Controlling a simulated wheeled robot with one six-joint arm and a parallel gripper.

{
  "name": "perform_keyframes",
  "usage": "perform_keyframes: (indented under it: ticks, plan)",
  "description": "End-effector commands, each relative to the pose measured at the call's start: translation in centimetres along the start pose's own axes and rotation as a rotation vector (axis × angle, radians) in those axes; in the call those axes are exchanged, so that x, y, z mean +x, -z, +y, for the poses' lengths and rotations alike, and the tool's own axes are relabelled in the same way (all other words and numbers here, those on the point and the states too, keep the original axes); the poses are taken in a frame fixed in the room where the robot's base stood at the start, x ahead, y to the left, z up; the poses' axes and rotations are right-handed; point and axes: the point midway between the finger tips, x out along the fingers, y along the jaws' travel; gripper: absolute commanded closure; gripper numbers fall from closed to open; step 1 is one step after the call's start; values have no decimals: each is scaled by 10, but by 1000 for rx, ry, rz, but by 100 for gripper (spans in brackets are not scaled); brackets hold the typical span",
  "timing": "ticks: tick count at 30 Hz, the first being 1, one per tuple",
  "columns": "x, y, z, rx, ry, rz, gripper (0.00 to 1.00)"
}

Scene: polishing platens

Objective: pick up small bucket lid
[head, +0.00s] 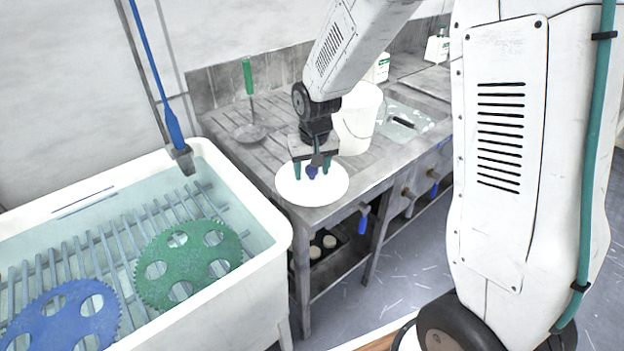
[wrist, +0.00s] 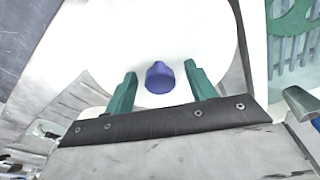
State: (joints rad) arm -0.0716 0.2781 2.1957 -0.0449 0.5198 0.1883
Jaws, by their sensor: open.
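The small bucket lid (head: 318,192) is a white disc with a blue knob (head: 311,172) at its middle. It lies at the front left corner of the slatted bench top. In the wrist view the lid (wrist: 200,40) fills much of the picture, with its blue knob (wrist: 159,77) between the fingers. My gripper (head: 311,170) is over the lid with its green fingers apart. In the wrist view my gripper (wrist: 160,85) is open, one finger on each side of the knob with a gap to both. I cannot tell how high the fingertips are above the lid.
A white bucket (head: 356,120) stands right behind my gripper. A white tank (head: 268,235) with a green disc (head: 188,265) and a blue disc (head: 65,318) stands at left.

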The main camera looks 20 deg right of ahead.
Motion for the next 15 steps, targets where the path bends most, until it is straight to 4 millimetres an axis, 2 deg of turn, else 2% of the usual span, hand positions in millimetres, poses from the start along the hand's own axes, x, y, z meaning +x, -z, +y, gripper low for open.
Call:
perform_keyframes:
  ticks: [2, 7, 15]
  plan:
    - [0, 0, 0, 0, 0, 0, 47]
    - [0, 0, 0, 0, 0, 0, 94]
    - [-1, 0, 0, 0, 0, 0, 94]
